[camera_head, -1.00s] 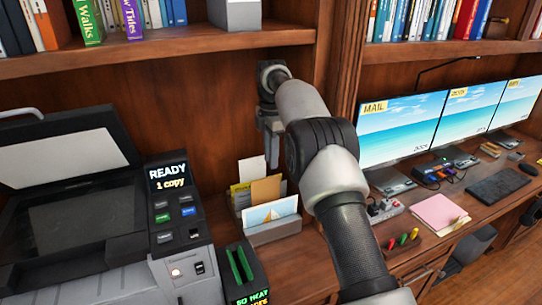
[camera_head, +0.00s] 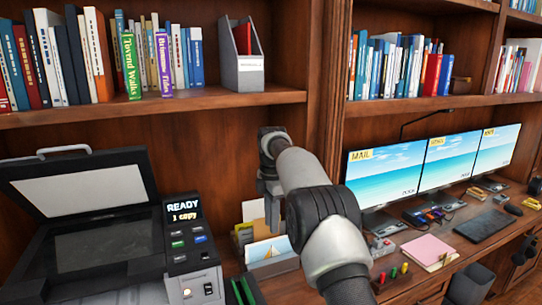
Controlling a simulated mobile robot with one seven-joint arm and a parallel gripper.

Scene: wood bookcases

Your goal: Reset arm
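My arm (camera_head: 325,215) reaches from the lower middle of the head view up toward the wood bookcase back. My gripper (camera_head: 272,212) is at its far end, pointing down above the letter holder. The fingers are small and seen from behind, so I cannot tell whether they are open or shut. No held object is visible.
An open-lidded copier (camera_head: 85,230) stands at left, with a letter holder (camera_head: 272,265) right of it. Three monitors (camera_head: 385,174), a keyboard (camera_head: 483,226) and a pink folder (camera_head: 427,250) are on the desk at right. A book shelf (camera_head: 215,103) runs above my gripper.

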